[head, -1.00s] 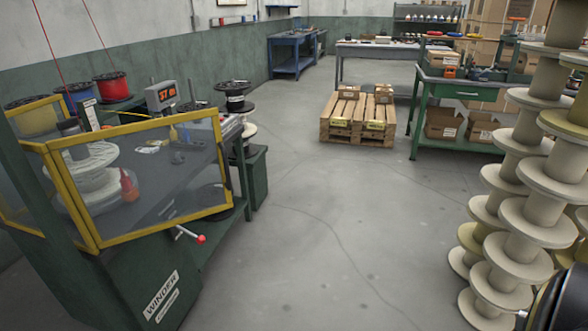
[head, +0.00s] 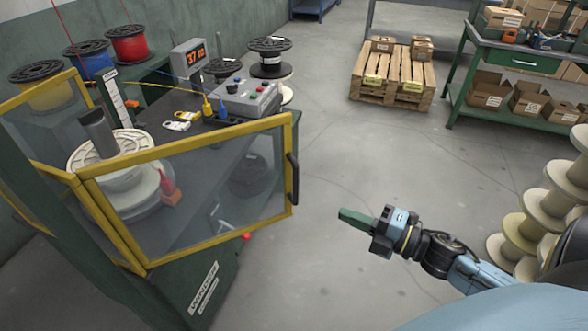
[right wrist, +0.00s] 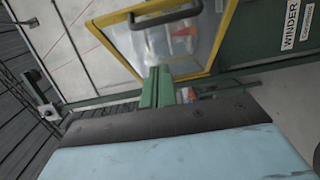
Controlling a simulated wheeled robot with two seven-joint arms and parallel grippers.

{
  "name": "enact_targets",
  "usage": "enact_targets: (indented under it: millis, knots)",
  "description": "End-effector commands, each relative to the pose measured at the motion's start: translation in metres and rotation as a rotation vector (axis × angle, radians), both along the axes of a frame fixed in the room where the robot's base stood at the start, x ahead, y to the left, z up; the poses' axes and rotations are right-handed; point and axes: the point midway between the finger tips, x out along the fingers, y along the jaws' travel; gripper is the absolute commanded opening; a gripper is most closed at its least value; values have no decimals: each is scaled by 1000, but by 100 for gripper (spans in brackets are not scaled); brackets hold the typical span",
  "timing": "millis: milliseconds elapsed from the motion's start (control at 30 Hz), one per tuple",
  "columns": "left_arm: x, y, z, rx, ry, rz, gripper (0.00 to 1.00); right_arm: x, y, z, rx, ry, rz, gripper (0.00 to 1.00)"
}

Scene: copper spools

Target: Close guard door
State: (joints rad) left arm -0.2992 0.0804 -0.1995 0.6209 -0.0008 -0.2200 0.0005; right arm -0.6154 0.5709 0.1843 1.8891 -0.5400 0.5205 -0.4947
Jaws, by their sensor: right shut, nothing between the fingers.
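The guard door (head: 190,190) is a clear panel in a yellow frame on the winder, hinged at its left post. It stands out at an angle, its free right edge past the bench edge. Its dark handle (head: 292,179) is on that free edge. The door (right wrist: 185,45) and handle (right wrist: 166,17) also show in the right wrist view, ahead of the fingers. My right gripper (head: 345,216) has green fingers, shut and empty, to the right of the handle and apart from it. The fingers (right wrist: 156,88) show mid-picture in the wrist view. My left gripper is out of view.
Stacked cream spools (head: 540,215) stand at the right near my arm. A pallet (head: 393,75) is behind. The floor between is clear.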

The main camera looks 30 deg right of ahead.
Motion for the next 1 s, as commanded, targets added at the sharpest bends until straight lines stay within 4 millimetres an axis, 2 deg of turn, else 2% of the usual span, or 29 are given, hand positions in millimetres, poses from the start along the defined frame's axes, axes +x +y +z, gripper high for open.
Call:
enact_targets:
  millis: [167,600,800,1000]
  knots:
    - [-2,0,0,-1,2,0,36,18,11,2,-3,-9,7,0]
    - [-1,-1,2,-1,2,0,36,91,48,2,-1,-6,3,0]
    - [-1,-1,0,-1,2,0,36,115,39,0,0,-4,3,0]
    - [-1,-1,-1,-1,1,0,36,124,36,-1,0,-2,3,0]
